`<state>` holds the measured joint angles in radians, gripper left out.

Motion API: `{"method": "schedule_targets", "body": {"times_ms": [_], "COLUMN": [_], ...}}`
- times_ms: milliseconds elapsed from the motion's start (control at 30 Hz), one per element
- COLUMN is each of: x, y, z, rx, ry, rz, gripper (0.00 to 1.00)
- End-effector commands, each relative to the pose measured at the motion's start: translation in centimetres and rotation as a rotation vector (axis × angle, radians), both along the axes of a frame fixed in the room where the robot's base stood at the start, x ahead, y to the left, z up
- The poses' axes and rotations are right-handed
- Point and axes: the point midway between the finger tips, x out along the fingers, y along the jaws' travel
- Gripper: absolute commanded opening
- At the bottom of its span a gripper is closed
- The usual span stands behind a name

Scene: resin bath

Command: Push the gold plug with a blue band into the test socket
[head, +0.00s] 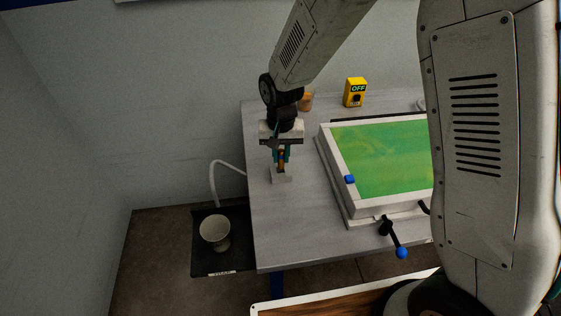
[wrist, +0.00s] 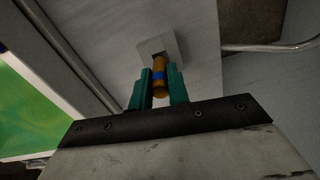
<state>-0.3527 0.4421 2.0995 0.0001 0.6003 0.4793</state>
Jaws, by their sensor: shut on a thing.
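The gold plug with a blue band (wrist: 159,79) is held upright between the green fingers of my gripper (wrist: 158,88) in the wrist view. In the head view my gripper (head: 281,158) is shut on the plug over the left part of the table. The test socket, a small pale block (head: 281,179), is directly below it and also shows in the wrist view (wrist: 158,47). The plug's far end reaches the block's opening in the picture. I cannot tell how deep it sits, as the fingers hide part of it.
The grey table (head: 262,235) bears a white-framed bath (head: 328,152) with green liquid right of my gripper. A yellow OFF box (head: 355,92) and an orange-brown object (head: 306,101) stand behind. A pale bucket (head: 215,231) is on a dark mat at left. The table's front left is clear.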

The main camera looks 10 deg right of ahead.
Motion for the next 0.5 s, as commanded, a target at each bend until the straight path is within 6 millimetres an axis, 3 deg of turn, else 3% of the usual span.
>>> {"method": "schedule_targets", "body": {"times_ms": [233, 500], "x": [0.3, 0.4], "y": [0.1, 0.1], "z": [-3.3, -3.6], "rx": [-0.002, 0.000], "ry": [0.003, -0.001], "rz": [0.000, 0.000], "gripper": [0.00, 0.00]}}
